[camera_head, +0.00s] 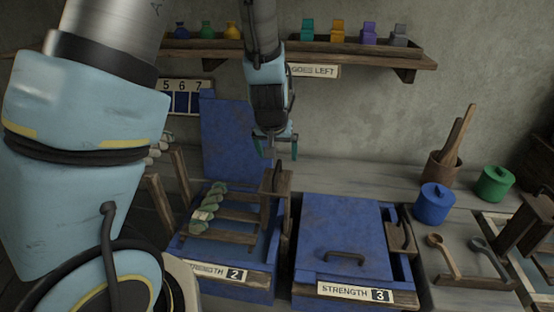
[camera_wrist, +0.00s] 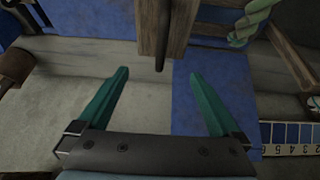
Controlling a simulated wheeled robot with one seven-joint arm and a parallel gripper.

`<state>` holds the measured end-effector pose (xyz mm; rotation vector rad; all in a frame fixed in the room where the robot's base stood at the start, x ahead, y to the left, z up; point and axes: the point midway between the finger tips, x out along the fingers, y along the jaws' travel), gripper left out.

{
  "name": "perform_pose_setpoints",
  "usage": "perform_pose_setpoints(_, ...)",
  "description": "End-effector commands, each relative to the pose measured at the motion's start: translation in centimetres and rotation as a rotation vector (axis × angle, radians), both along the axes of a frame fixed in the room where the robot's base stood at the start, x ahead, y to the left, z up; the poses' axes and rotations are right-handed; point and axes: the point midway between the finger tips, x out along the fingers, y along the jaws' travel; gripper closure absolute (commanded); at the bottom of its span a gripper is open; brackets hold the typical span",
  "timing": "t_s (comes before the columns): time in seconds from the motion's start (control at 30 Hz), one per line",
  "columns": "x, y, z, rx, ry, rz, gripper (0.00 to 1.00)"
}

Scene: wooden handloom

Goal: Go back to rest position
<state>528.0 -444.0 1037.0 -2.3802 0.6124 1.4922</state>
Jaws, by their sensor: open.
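My gripper (camera_head: 280,150) hangs from my arm near the middle of the head view, fingers pointing down, above the back right of the open blue box marked "STRENGTH 2". Its two green fingers are apart and nothing is between them; the wrist view shows the same wide empty gap (camera_wrist: 165,105). A wooden upright (camera_wrist: 163,30) stands ahead of the fingers in the wrist view. A green twisted skein (camera_head: 207,208) lies on the wooden slats of the "STRENGTH 2" box (camera_head: 222,275), apart from my gripper; part of it shows in the wrist view (camera_wrist: 250,20).
A shut blue box marked "STRENGTH 3" (camera_head: 345,240) is to the right. A wall shelf (camera_head: 350,55) with several small bottles runs behind my arm.

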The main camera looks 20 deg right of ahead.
Motion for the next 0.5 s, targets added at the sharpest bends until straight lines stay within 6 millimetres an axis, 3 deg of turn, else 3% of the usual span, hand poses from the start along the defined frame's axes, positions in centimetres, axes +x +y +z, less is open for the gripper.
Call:
perform_pose_setpoints(0.17,-0.02,-0.03,1.27,-0.001,0.000,0.000,0.00)
perform_pose_setpoints(0.5,-0.03,-0.01,1.34,-0.001,0.002,0.000,0.00)
